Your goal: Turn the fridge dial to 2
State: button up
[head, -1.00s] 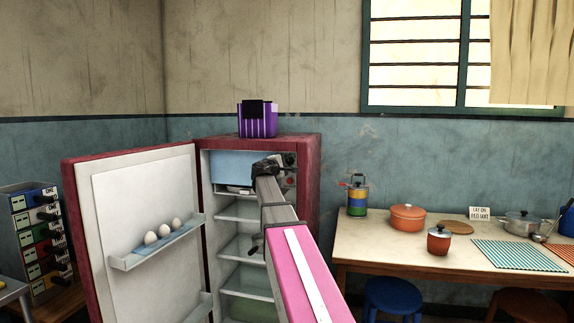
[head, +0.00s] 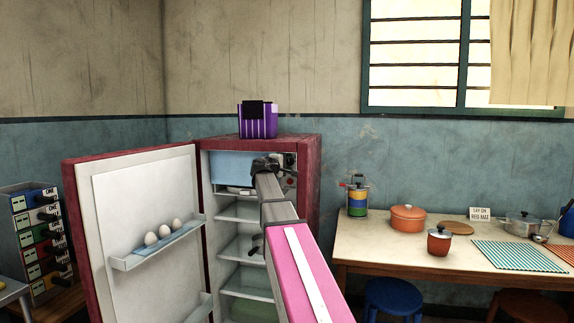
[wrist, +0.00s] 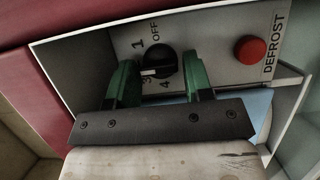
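The fridge dial (wrist: 159,62) is a round black knob with a white pointer mark on a grey panel in the wrist view. The mark points left and slightly down. OFF, 1 and 4 are readable around it; I cannot make out the 2, and the left finger covers part of that side. My gripper (wrist: 160,75) has its two green fingers on either side of the dial, apart, with a narrow gap visible at the right finger. In the head view my gripper (head: 265,165) is at the top of the open fridge (head: 312,180), hiding most of the dial.
A red defrost button (wrist: 250,49) sits right of the dial. The fridge door (head: 140,230) stands open at the left, with eggs on its shelf. A purple striped box (head: 257,121) is on top of the fridge. A table (head: 400,250) with pots stands at the right.

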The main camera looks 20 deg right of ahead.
jog(key=shift+o, duration=0.9)
jog(key=v, duration=1)
jog(key=shift+s+a, duration=0.25)
jog(key=shift+a, duration=0.05)
jog(key=shift+f, duration=0.1)
